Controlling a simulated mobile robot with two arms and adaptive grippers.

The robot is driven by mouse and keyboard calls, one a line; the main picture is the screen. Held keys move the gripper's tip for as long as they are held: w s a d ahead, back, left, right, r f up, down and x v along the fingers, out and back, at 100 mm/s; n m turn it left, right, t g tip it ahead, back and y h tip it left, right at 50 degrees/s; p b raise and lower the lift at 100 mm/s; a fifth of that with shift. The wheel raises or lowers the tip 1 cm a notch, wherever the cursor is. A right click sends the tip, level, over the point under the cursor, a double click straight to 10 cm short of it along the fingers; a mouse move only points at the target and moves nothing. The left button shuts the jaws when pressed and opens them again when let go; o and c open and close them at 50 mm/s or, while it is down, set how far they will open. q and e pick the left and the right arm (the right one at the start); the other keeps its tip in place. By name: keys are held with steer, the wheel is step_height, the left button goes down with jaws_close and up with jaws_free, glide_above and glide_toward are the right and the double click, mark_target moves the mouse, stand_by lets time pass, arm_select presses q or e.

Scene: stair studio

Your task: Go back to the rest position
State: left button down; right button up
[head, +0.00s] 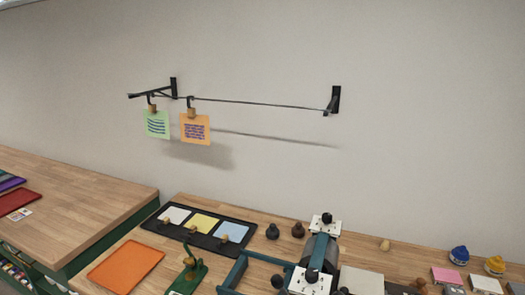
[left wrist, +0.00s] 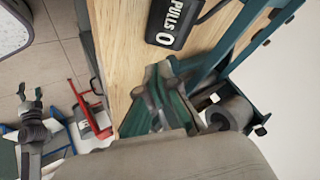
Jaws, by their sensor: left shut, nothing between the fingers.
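Neither gripper shows in the head view. In the left wrist view, the grey housing of my left arm fills the bottom, and my left gripper (left wrist: 157,103) appears shut and empty in front of a green base. I cannot tell whether it touches that base. A dark grey two-pronged end (left wrist: 33,105) at the lower left over the floor looks like my right gripper; it is too small to tell whether it is open.
The wooden bench (head: 115,241) carries an orange mat (head: 126,266), a dark tray (head: 151,219), a green stand (head: 188,278) and a teal frame (head: 234,270). A counter (left wrist: 172,22) lies near the frame. A wall rail (head: 255,102) holds two clipped cards.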

arm_select(q)
steer(key=s+d+n, duration=0.3)
steer(key=s+d, duration=0.1)
steer(key=s, duration=0.5)
steer(key=s+a+f+n+g+y, duration=0.2)
steer(key=s+a+n+y, duration=0.5)
steer(key=s+a+n, duration=0.8)
steer(key=s+d+f+m+g+b, duration=0.1)
steer(key=s+f+m+b, duration=0.15)
steer(key=f, duration=2.65)
steer(key=s+a+f+g+b, duration=0.1)
steer(key=s+a+f, duration=0.1)
steer(key=s+f, duration=1.4)
steer(key=shift+s+a+m, duration=0.3)
steer(key=shift+s+m, duration=0.05)
steer(key=shift+m, duration=0.1)
